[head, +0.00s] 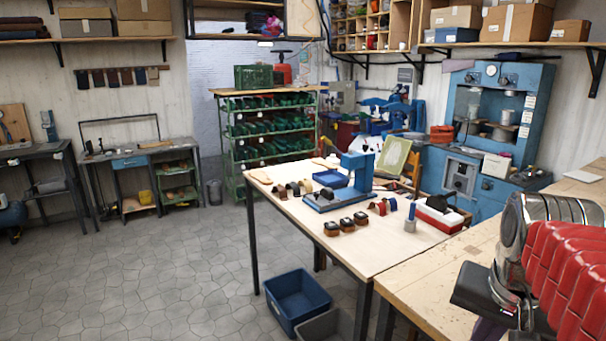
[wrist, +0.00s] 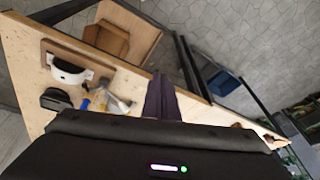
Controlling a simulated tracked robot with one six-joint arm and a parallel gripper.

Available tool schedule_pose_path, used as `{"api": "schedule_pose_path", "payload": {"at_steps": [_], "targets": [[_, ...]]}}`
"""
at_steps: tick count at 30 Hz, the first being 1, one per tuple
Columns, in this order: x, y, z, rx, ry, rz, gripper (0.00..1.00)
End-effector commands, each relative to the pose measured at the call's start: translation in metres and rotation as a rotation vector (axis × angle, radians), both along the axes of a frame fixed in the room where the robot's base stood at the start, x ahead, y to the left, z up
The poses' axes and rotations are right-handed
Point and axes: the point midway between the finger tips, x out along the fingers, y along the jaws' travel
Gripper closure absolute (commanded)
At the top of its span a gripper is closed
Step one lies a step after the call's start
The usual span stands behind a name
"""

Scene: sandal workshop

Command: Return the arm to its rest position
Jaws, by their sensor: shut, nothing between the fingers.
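My arm, with a silver joint and red ribbed cover (head: 565,265), fills the lower right of the head view above the near wooden bench. My gripper (wrist: 162,88) shows in the wrist view as dark purple fingers, closed together with nothing held. They point out past the dark wrist housing, over the edge of a wooden bench top (wrist: 32,75). In the head view only a dark purplish bit of the gripper shows at the bottom edge, below the wrist.
The pale worktable (head: 270,200) bears a blue press (head: 345,185), sandal parts and a red-white box (head: 440,213). A blue crate (head: 298,298) stands on the floor below. In the wrist view, a hammer (wrist: 118,104) and a white-and-black item (wrist: 68,70) lie on the bench. Floor at left is clear.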

Motion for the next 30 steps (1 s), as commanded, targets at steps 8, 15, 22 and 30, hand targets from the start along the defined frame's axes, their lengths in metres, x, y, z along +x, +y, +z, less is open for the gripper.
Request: {"api": "schedule_pose_path", "payload": {"at_steps": [8,15,22,30], "targets": [[0.000,0.071,-0.011,-0.062,-0.081,0.305,1.00],[-0.015,0.122,-0.041,-0.113,-0.143,0.559,1.00],[-0.026,0.139,-0.070,-0.141,-0.167,0.664,1.00],[-0.026,0.139,-0.071,-0.142,-0.167,0.666,1.00]]}}
